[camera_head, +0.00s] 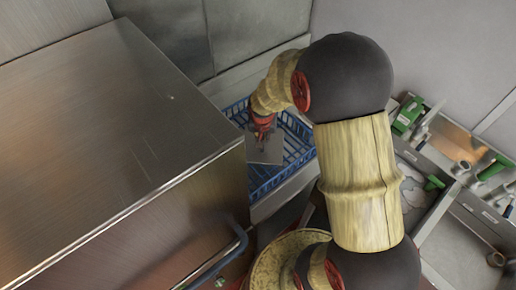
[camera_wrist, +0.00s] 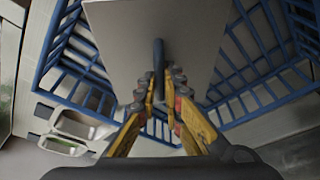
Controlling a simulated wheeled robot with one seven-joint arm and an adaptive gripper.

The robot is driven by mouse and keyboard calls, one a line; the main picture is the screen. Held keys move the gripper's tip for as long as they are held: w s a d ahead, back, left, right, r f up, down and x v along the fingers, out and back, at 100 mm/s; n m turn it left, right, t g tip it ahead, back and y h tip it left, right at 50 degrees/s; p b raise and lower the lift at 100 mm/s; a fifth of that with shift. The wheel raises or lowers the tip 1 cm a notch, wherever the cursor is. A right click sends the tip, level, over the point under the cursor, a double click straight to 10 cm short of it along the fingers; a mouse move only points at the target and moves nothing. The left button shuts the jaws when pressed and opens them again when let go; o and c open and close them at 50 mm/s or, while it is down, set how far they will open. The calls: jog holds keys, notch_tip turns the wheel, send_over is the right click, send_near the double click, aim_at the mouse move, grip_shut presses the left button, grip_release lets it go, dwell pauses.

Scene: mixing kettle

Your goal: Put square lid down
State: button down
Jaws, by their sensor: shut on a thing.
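The square lid (camera_wrist: 118,28) is a flat grey plate with a dark upright handle (camera_wrist: 158,62). My gripper (camera_wrist: 160,82) has its yellow fingers closed on this handle in the wrist view. In the head view the lid (camera_head: 266,150) shows as a small grey plate below my gripper (camera_head: 262,128), inside the outline of a blue basket (camera_head: 296,124). The basket's slatted walls also show on both sides of the lid in the wrist view (camera_wrist: 232,52). I cannot tell whether the lid touches the basket's floor. My arm hides part of the basket in the head view.
A large metal box (camera_head: 105,130) with a blue handle stands on the left, close to the basket. Grey trays (camera_head: 425,190) with green-handled tools stand on the right. Walls close off the back. A metal container (camera_wrist: 82,125) lies outside the basket.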

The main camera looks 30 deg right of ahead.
aim_at(263, 138)
jog(key=shift+w+f+b, duration=0.1)
jog(key=shift+f+b, duration=0.35)
jog(key=shift+f, duration=2.85)
jog(key=shift+f, duration=0.1)
jog(key=c, duration=1.9)
grip_release()
jog(key=shift+r, duration=0.45)
jog(key=p+v, duration=0.1)
jog(key=v, duration=1)
jog(key=shift+r, duration=0.1)
jog(key=shift+s, duration=0.3)
